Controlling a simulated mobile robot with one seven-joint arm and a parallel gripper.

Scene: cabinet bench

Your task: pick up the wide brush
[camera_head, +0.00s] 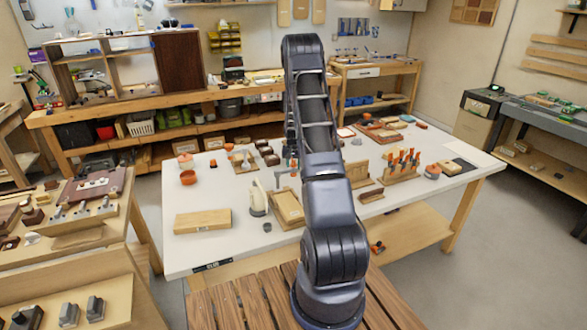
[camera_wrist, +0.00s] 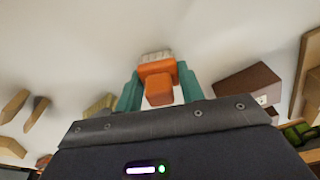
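The wide brush (camera_wrist: 157,72) shows in the wrist view, with an orange body and handle and pale bristles at its far end. My gripper (camera_wrist: 159,80) has teal fingers, one on each side of the brush. The fingertips look very close to the edges of its orange head, with white surface showing between the fingers and the narrower handle. I cannot tell whether they press on it. In the head view my arm hides most of my gripper and the brush above the white table (camera_head: 240,190).
A dark brown block (camera_wrist: 248,86) is right of the gripper in the wrist view.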

